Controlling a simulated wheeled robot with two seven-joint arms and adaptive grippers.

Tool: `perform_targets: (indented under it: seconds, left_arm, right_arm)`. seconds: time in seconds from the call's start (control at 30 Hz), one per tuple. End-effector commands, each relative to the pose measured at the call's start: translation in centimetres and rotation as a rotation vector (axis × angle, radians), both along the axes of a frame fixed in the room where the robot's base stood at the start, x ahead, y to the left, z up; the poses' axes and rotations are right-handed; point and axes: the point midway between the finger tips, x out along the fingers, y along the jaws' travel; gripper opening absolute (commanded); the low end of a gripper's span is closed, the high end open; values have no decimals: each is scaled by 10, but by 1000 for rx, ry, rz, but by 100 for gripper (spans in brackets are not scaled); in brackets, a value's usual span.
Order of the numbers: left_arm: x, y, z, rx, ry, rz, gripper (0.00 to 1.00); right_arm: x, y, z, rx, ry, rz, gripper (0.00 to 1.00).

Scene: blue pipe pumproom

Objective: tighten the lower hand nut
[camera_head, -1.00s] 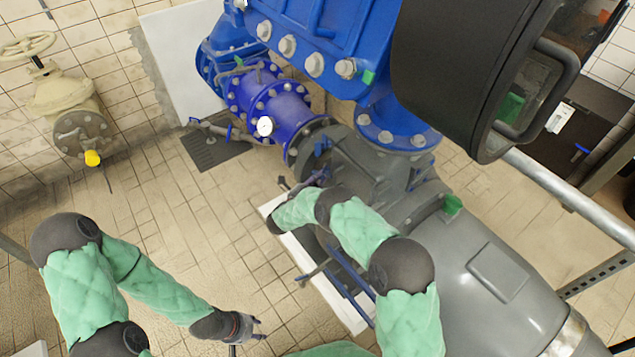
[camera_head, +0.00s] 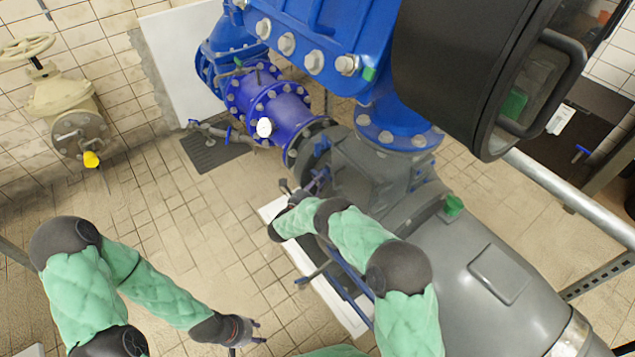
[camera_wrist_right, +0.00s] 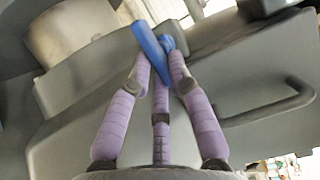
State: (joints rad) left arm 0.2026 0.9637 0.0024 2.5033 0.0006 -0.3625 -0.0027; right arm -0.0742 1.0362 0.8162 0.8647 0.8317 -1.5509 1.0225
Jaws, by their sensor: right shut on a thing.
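The blue hand nut (camera_wrist_right: 151,52) shows in the right wrist view as a bar with a rounded lobe, in front of a grey housing. My right gripper (camera_wrist_right: 160,65) has its purple fingers closed around it, with fingertips touching the blue part. My left gripper (camera_head: 250,335) hangs over the floor at the bottom, fingers apart and empty.
The grey pump body (camera_head: 500,275) fills the right side. Blue piping (camera_head: 330,45) and a black cylinder (camera_head: 470,70) stand above it. A beige valve (camera_head: 70,105) is on the left wall. The tiled floor (camera_head: 170,215) between is clear.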

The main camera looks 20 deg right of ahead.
Motion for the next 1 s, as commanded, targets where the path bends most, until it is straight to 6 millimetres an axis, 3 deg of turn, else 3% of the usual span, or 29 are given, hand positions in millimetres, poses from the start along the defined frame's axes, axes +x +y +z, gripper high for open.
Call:
perform_targets:
  seconds: [0.1, 0.13, 0.2, 0.67, 1.0]
  left_arm:
    - [0, 0, 0, 0, 0, 0, 40]
    - [0, 0, 0, 0, 0, 0, 40]
    - [0, 0, 0, 0, 0, 0, 40]
    - [0, 0, 0, 0, 0, 0, 40]
    - [0, 0, 0, 0, 0, 0, 40]
  right_arm:
    - [-1, 0, -2, 2, 3, 1, 0]
    - [-1, 0, -2, 2, 3, 1, 23]
    - [-1, 0, -2, 2, 3, 1, 42]
    - [-5, 6, -1, 1, 2, 2, 44]
    - [-46, 52, -1, 1, 2, 4, 44]
